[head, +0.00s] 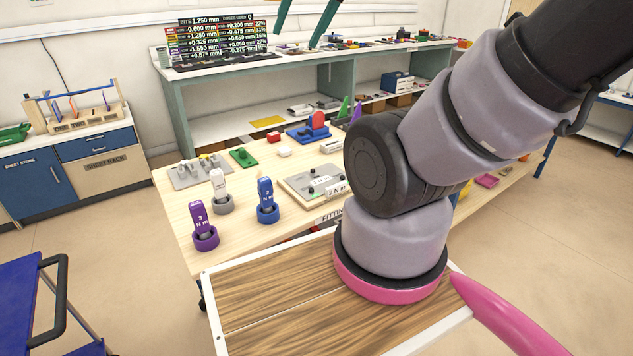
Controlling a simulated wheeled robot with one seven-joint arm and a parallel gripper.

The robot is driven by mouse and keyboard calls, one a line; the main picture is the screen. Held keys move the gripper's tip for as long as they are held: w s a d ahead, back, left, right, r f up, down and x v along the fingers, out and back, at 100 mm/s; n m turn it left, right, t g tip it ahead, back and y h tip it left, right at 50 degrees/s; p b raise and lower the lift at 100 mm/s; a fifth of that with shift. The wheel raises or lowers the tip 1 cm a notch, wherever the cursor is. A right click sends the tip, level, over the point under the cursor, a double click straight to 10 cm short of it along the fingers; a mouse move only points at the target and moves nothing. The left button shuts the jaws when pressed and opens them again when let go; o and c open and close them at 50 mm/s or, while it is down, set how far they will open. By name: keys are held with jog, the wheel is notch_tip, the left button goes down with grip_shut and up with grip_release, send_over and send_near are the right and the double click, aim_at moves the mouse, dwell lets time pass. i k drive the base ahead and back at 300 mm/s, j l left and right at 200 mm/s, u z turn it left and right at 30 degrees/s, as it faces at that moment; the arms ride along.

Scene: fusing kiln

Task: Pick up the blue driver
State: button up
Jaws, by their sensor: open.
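The blue driver (266,190) stands upright in a round blue holder (268,213) on the near part of the light wooden bench. Its marking appears to read 2 N m. A purple driver (198,215) stands in a purple holder to its left, and a white driver (218,183) in a grey holder stands behind and between them. Two teal fingers of my gripper (296,40) hang in at the top edge, apart and with nothing between them. They are high in the picture, well clear of the blue driver. The rest of my gripper is out of frame.
A flat plate with knobs (312,184) lies right of the blue driver. A grey fixture (198,171) and a green block (243,157) lie behind. My arm hides the bench's right part. A display board (222,42) stands on the back shelf. Bare bench (232,243) shows in front.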

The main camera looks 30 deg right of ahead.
aim_at(265, 190)
jog(key=k+l+u, duration=0.15)
jog(key=u, duration=0.25)
jog(key=k+l+u, duration=0.25)
jog(key=u, duration=0.2)
